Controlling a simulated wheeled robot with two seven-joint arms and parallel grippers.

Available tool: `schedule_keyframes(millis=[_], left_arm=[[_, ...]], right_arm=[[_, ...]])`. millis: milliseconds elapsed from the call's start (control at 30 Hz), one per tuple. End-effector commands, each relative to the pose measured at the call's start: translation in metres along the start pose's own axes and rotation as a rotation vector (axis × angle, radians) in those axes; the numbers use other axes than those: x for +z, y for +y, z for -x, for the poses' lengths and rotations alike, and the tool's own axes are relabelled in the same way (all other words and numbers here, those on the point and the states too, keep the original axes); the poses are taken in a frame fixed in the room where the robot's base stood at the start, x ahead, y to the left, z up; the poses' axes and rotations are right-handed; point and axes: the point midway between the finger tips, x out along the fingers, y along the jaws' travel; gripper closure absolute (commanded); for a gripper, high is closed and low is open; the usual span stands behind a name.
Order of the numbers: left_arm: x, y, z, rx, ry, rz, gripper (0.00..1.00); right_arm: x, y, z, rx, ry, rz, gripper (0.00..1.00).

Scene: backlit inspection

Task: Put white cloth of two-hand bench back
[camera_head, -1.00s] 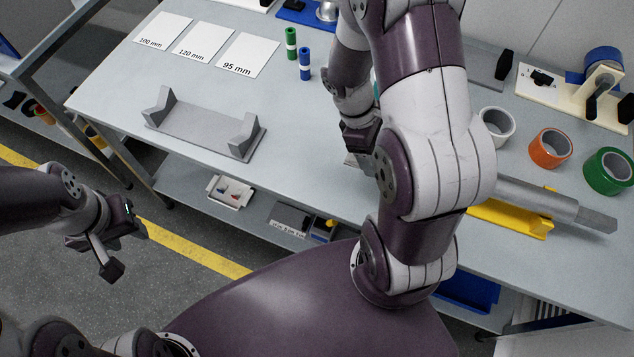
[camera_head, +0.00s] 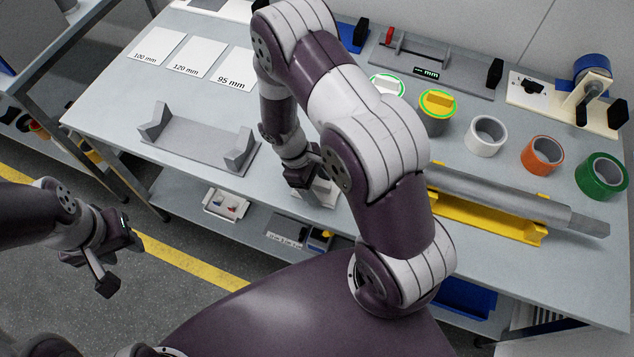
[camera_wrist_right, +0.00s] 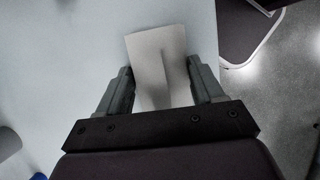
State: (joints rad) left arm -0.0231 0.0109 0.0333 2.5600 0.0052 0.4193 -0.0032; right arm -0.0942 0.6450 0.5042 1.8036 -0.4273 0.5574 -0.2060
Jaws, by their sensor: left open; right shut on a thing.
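The white cloth (camera_wrist_right: 158,50) is a pale, flat, folded-looking piece between the fingers of my right gripper (camera_wrist_right: 163,88) in the right wrist view. In the head view the cloth (camera_head: 324,192) shows just beside and below the right gripper (camera_head: 302,178), at the bench's front edge. The right gripper is shut on it; whether the cloth touches the bench top is unclear. My left gripper (camera_head: 115,262) is open and empty, over the floor left of the bench (camera_head: 100,100).
A grey two-post cradle (camera_head: 195,145) stands left of the right gripper. A grey shaft (camera_head: 510,195) lies on a yellow support (camera_head: 480,218) to the right. Tape rolls, including an orange one (camera_head: 542,155), stand behind. Bench top between cradle and label cards (camera_head: 232,68) is clear.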

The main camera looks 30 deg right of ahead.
Motion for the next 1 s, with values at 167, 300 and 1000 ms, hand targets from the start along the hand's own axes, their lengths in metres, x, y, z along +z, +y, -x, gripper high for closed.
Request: schedule_keyframes(millis=[167,300,1000], left_arm=[[0.000,0.000,-0.002,0.000,0.000,0.000,0.57],[0.000,0.000,-0.002,0.000,0.000,0.000,0.57],[0.001,0.000,-0.005,0.000,0.000,0.000,0.57]], right_arm=[[-0.001,0.000,-0.003,0.000,0.000,0.000,0.14],[-0.001,0.000,-0.003,-0.001,-0.001,0.000,0.08],[0.000,0.000,0.115,0.001,0.003,-0.001,0.08]])
